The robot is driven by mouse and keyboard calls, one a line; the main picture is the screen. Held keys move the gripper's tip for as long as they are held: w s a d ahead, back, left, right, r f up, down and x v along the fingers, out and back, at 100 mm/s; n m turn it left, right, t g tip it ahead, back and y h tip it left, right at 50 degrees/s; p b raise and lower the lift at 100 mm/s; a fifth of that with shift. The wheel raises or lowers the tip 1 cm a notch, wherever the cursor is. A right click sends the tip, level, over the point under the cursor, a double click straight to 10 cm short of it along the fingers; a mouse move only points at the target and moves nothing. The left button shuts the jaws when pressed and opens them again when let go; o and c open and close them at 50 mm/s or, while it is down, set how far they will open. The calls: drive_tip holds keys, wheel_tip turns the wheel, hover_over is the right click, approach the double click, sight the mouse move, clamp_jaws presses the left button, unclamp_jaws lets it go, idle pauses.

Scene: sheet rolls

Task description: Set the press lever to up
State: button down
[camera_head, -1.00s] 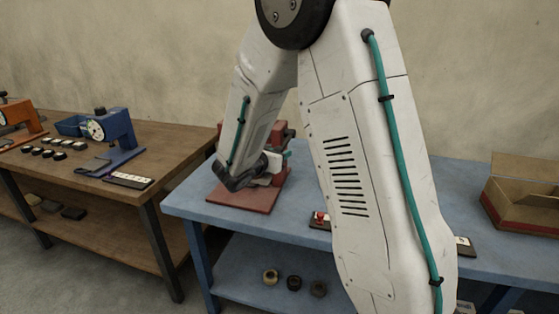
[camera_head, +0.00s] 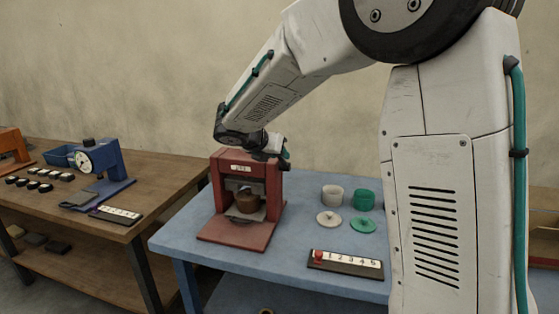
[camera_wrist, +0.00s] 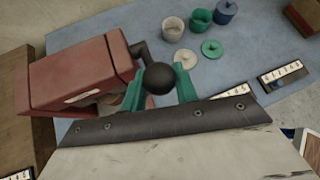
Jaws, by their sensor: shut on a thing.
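The red press (camera_head: 229,180) stands on the blue table with a brown round piece (camera_head: 247,203) in its opening. In the wrist view the press (camera_wrist: 80,72) is at the left. Its dark lever (camera_wrist: 140,50) comes from the press side and ends in a black ball knob (camera_wrist: 160,78). My gripper (camera_wrist: 162,84) has its green fingers on either side of the knob, shut on it. In the head view my gripper (camera_head: 286,156) is at the upper right of the press, level with its top. The lever's exact angle is hard to tell there.
A numbered strip with a red peg (camera_head: 345,263) lies right of the press. A white cup (camera_head: 332,195), green cup (camera_head: 363,199) and lids (camera_head: 328,220) stand behind it. A wooden table (camera_head: 150,195) with a blue dial device (camera_head: 100,165) is at the left.

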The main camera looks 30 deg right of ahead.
drive_tip(key=shift+w+d+r, duration=0.15)
drive_tip(key=shift+r, duration=0.15)
drive_tip(key=c, duration=1.1)
unclamp_jaws()
drive_tip(key=shift+d, duration=0.15)
drive_tip(key=shift+f, duration=0.1)
drive_tip(key=shift+a, duration=0.2)
drive_tip(key=shift+a+r, duration=0.2)
drive_tip(key=shift+a, duration=0.05)
drive_tip(key=v, duration=0.7)
